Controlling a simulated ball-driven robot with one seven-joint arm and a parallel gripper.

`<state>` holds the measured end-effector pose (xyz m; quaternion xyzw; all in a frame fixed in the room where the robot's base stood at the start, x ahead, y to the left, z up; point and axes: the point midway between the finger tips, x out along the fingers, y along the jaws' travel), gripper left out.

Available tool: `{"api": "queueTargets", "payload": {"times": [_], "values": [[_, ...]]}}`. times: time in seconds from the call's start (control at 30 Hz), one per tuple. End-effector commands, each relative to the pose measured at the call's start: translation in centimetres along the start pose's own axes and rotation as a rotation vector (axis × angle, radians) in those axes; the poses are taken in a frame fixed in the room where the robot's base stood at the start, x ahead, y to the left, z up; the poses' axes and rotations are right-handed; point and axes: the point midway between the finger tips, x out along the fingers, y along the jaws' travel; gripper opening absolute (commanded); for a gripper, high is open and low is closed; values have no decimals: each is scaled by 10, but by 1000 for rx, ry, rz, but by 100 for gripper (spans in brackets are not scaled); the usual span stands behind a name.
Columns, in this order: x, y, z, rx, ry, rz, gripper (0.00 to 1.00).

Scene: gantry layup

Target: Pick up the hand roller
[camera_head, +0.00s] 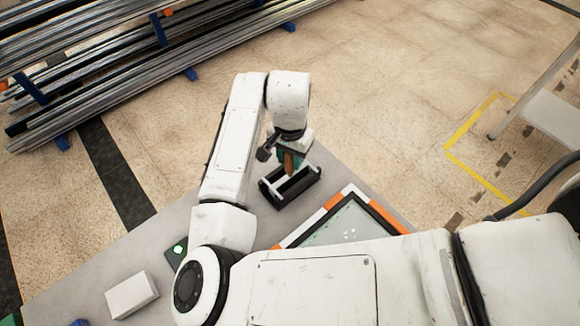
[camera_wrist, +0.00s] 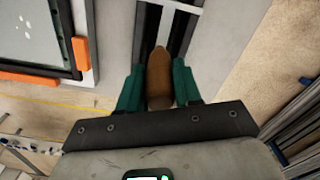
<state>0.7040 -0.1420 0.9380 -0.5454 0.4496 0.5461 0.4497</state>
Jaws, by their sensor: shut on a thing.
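The hand roller shows as a brown, rounded wooden handle (camera_wrist: 159,72) in the wrist view. In the head view, the handle (camera_head: 288,164) stands roughly upright over the black open-topped holder (camera_head: 300,196) on the grey table. My gripper (camera_head: 290,155) points down above the holder. Its green fingers (camera_wrist: 157,80) are closed on both sides of the handle. The roller's lower end is hidden. I cannot tell whether it touches the holder.
A framed dark panel with orange and white edges (camera_head: 329,220) lies right of the holder. A white block (camera_head: 131,295) sits on the table at the front left. Metal bars on a rack (camera_head: 110,75) lie beyond the table. A stepped stand (camera_head: 550,110) is at the right.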

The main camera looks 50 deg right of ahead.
Motion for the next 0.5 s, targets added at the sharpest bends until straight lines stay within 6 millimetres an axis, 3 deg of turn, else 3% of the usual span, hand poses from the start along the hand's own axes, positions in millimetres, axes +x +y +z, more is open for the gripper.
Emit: {"api": "queueTargets", "payload": {"times": [0.17, 0.5], "values": [[0, 0, 0, 0, 0, 0, 1], [0, 0, 0, 0, 0, 0, 0]]}}
